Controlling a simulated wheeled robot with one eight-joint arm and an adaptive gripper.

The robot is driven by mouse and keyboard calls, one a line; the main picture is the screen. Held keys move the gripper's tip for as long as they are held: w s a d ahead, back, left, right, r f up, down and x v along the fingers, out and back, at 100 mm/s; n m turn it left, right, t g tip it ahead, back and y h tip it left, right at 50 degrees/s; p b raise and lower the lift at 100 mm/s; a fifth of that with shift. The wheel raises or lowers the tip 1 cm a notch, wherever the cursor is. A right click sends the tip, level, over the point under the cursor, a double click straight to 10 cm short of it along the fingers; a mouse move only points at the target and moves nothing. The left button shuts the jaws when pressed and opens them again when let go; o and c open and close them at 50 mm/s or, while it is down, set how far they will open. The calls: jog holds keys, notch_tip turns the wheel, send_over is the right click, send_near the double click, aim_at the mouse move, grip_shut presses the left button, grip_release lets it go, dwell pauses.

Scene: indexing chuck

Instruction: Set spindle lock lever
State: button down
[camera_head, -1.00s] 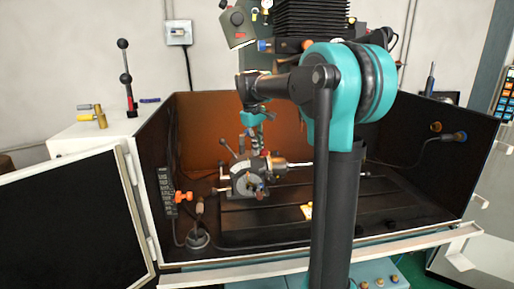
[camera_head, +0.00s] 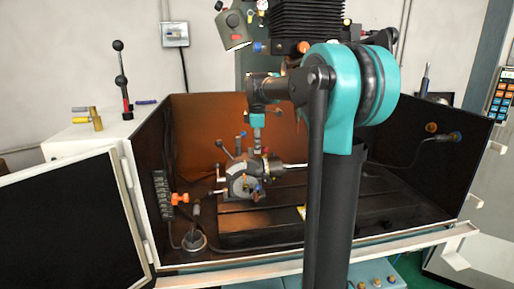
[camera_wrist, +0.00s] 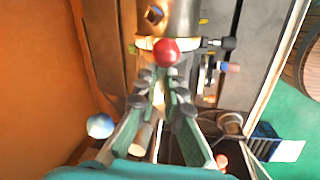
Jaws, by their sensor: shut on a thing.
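The indexing chuck (camera_head: 241,184) stands on the machine table, with thin levers rising from it. In the wrist view its round metal body (camera_wrist: 182,17) is at the top, with a red ball knob (camera_wrist: 166,52) in front of it. My gripper (camera_wrist: 160,76) points at this knob, its fingers drawn together just below it on the lever end; the exact contact is partly hidden. I cannot tell which lever is the spindle lock.
The machine table (camera_head: 275,217) has free room right of the chuck. Dark enclosure walls (camera_head: 418,160) surround it, and an open door (camera_head: 70,222) is at left. An orange-tipped fitting (camera_head: 180,198) and a round cup (camera_head: 194,243) stand left of the chuck.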

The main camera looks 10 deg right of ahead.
jog(key=shift+w+n, duration=0.15)
jog(key=shift+n, duration=0.15)
jog(key=c, duration=1.6)
grip_release()
jog(key=shift+r, duration=0.15)
